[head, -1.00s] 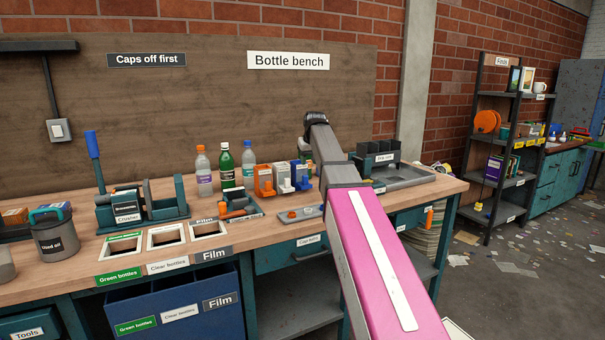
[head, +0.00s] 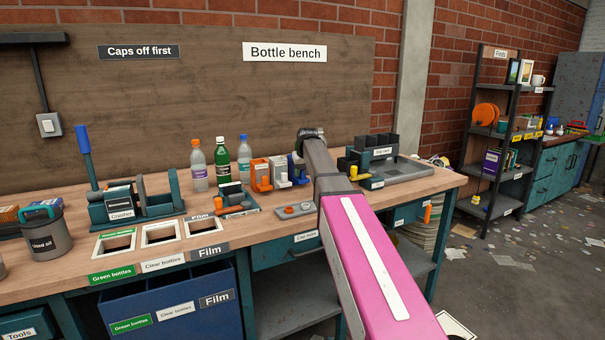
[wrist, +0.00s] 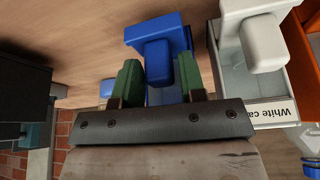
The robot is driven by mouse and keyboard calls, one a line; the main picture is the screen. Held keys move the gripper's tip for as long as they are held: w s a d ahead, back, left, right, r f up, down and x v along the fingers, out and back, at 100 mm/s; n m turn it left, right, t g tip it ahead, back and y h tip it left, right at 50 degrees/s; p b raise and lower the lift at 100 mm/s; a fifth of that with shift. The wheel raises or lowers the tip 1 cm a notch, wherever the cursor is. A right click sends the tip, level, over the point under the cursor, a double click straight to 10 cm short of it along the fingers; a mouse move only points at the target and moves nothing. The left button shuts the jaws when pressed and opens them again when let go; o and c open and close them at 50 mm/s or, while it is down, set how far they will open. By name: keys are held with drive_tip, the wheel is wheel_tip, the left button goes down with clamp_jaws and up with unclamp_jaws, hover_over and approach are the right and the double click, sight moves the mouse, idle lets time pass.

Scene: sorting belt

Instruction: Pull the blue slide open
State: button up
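In the wrist view, the blue slide (wrist: 157,38) shows as a flat blue block with a rounded tab facing me. My gripper (wrist: 159,72) has its two green fingers on either side of the blue tab, one left and one right, standing apart. The fingers look open, with the tab between them; whether either touches it I cannot tell. In the head view, the blue slide (head: 297,170) shows only in part beside my arm, at the right end of the orange and white units. My fingers are hidden there by my own arm.
A white-slide unit (wrist: 262,45) labelled "White ca..." stands close to the right of the fingers in the wrist view. The orange unit (head: 261,176) is left of it in the head view. A small grey tray (head: 293,210) lies in front. A yellow-slide unit (head: 362,174) stands right of my arm.

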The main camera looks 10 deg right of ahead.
drive_tip(key=shift+f, duration=0.25)
clamp_jaws()
drive_tip(key=shift+s+d, duration=0.3)
drive_tip(key=shift+s, duration=0.7)
drive_tip(key=shift+s+d, duration=0.35)
drive_tip(key=shift+s, duration=0.6)
drive_tip(key=shift+s+d, duration=0.3)
drive_tip(key=shift+s, duration=0.7)
unclamp_jaws()
drive_tip(key=shift+s, duration=0.1)
drive_tip(key=shift+r, duration=0.1)
